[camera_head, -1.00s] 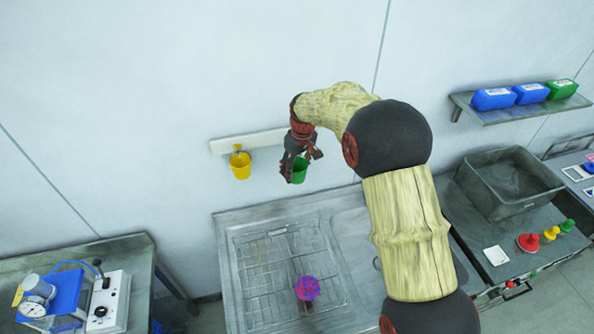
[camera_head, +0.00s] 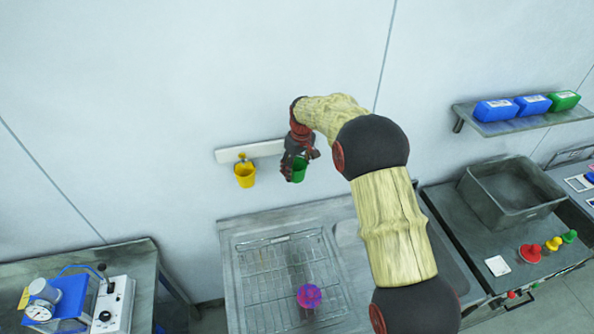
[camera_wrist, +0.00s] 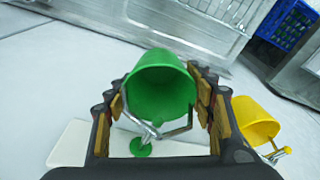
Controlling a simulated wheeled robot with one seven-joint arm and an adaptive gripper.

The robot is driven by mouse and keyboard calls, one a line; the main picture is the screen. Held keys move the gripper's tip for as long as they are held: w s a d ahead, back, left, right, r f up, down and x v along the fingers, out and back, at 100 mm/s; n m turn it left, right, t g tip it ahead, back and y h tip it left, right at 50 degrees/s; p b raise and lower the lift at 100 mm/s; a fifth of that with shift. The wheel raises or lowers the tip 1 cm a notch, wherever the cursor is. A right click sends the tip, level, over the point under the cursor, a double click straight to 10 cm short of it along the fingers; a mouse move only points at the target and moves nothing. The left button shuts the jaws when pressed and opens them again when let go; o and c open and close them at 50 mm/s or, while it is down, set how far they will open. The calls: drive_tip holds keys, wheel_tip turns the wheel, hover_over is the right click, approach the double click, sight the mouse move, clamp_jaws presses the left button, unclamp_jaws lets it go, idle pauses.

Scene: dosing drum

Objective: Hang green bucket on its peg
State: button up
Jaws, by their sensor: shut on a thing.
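My gripper (camera_head: 291,172) is shut on the green bucket (camera_head: 299,170), in front of the right end of the white wall rail (camera_head: 228,155). In the wrist view the green bucket (camera_wrist: 160,82) sits between the two fingers, its metal handle (camera_wrist: 180,130) reaching down to the rail. A green disc with a metal stem (camera_wrist: 140,147), which looks like the green peg, shows beside the handle. I cannot tell whether the handle is over the peg. The yellow bucket (camera_head: 245,174) hangs on the rail to the left; it also shows in the wrist view (camera_wrist: 256,120).
A wall shelf (camera_head: 525,118) with blue and green boxes is at right, above a grey tub (camera_head: 510,195). A gauge device (camera_head: 55,300) stands at lower left.

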sight(294, 165)
drive_tip(key=shift+w+a+p, duration=0.2)
drive_tip(key=shift+w+p, duration=0.15)
drive_tip(key=shift+w, duration=0.6)
drive_tip(key=shift+w+a+f+b, duration=0.1)
drive_tip(key=shift+w+f+b, duration=0.25)
drive_tip(key=shift+w+f, duration=0.25)
drive_tip(key=shift+r, duration=0.1)
drive_tip(key=o, duration=1.4)
drive_tip(key=shift+c, duration=0.2)
